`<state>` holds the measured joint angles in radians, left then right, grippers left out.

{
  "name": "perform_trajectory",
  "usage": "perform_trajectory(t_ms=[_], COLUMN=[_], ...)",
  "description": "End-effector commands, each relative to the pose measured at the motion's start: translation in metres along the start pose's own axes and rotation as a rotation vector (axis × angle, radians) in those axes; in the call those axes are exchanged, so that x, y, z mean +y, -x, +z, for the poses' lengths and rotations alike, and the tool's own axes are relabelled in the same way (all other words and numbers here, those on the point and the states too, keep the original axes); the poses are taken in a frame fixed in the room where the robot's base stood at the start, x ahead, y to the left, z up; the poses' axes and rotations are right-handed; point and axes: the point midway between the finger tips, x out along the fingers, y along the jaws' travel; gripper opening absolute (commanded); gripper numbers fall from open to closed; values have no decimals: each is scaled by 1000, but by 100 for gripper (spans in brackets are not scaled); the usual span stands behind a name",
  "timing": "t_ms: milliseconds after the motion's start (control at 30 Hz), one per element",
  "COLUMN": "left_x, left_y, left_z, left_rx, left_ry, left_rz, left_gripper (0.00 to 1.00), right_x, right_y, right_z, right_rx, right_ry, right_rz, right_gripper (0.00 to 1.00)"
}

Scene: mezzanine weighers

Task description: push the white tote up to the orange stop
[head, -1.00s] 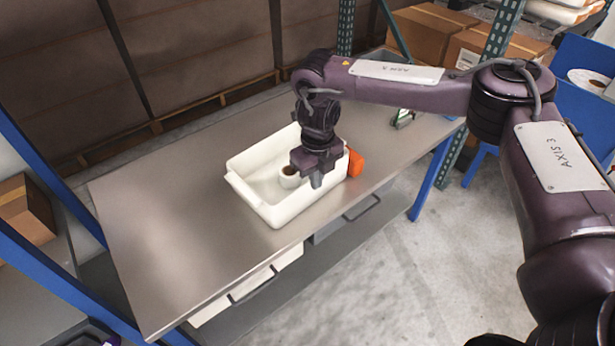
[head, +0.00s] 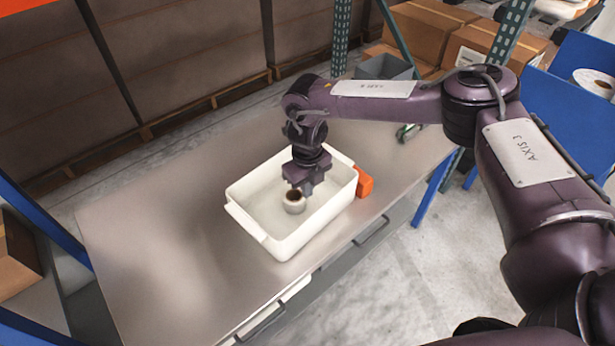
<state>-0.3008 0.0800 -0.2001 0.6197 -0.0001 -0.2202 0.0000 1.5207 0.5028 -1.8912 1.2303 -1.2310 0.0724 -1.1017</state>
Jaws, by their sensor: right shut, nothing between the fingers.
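The white tote (head: 262,237) stands on the grey metal table. The orange stop (head: 364,183) sits at the tote's right end, close against its wall; I cannot tell whether they touch. My left gripper is not in view.
The table (head: 165,250) is clear to the left of the tote. A small green object (head: 407,131) lies on its far right part. A grey bin (head: 385,67) and cardboard boxes (head: 485,50) are behind. Blue posts (head: 435,190) flank the table.

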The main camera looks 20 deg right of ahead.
Motion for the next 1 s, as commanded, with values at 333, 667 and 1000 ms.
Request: perform_trajectory(t_ms=[333, 667, 1000], left_x=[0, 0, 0], left_y=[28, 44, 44], left_z=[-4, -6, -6], left_rx=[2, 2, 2], left_ry=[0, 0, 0], left_rz=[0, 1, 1], left_gripper=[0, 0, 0], right_x=[-1, 0, 0], right_y=[-44, -49, -50], right_z=[-13, -39, -41], right_rx=[1, 0, 0], right_ry=[1, 0, -1], right_rz=[-1, 0, -1], right_gripper=[0, 0, 0])
